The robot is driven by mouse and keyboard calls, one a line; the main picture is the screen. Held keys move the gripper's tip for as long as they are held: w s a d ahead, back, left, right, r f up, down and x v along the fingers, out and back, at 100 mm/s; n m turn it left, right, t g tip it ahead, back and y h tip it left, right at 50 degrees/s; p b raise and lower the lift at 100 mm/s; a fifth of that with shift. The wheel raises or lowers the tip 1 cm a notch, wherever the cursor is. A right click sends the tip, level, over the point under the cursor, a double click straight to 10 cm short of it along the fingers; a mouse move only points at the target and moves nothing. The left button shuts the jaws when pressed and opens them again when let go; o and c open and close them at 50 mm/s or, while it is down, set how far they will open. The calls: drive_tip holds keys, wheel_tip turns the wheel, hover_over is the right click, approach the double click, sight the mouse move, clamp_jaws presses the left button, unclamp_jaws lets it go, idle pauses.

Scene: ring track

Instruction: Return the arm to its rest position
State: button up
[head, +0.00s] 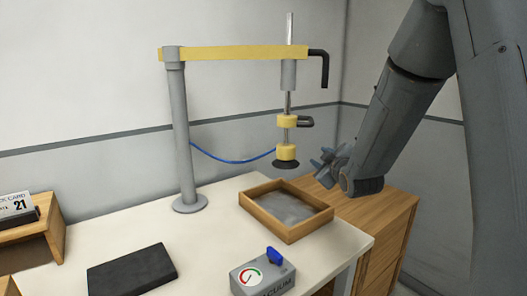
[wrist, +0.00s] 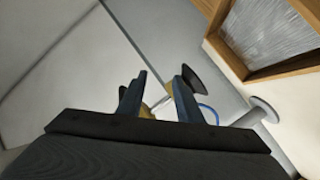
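My arm (head: 400,105) reaches down from the upper right in the head view. My gripper (head: 328,165) is at its lower end, beside and to the right of the hanging suction tool (head: 287,151), with a visible gap between them. In the wrist view my gripper (wrist: 160,92) has its two dark fingers apart. Yellow and metal parts show between and behind the fingers; nothing appears to be gripped. The tool's dark suction cup (wrist: 204,68) shows just past the right finger.
The tool hangs from a yellow boom (head: 235,53) on a grey post (head: 182,140). Below are a wooden tray (head: 262,222), a vacuum box (head: 262,279) with a blue lever, and a black slab (head: 132,272) on the white table. A wooden cabinet (head: 385,215) stands under my gripper.

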drive_tip(key=s+a+f+m+g, duration=0.1)
drive_tip(key=s+f+m+g, duration=0.2)
drive_tip(key=s, duration=0.9)
drive_tip(key=s+f+m+g, duration=0.3)
drive_tip(key=s+f+g, duration=0.4)
drive_tip(key=s, duration=0.5)
drive_tip(key=s+a+f+m+g+h, duration=0.1)
drive_tip(key=s+f+m+g, duration=0.3)
drive_tip(key=s, duration=0.8)
wheel_tip(320, 180, down, 3)
drive_tip(key=shift+a+r+g, duration=0.2)
drive_tip(key=shift+a+g, duration=0.15)
drive_tip(key=shift+g, duration=0.35)
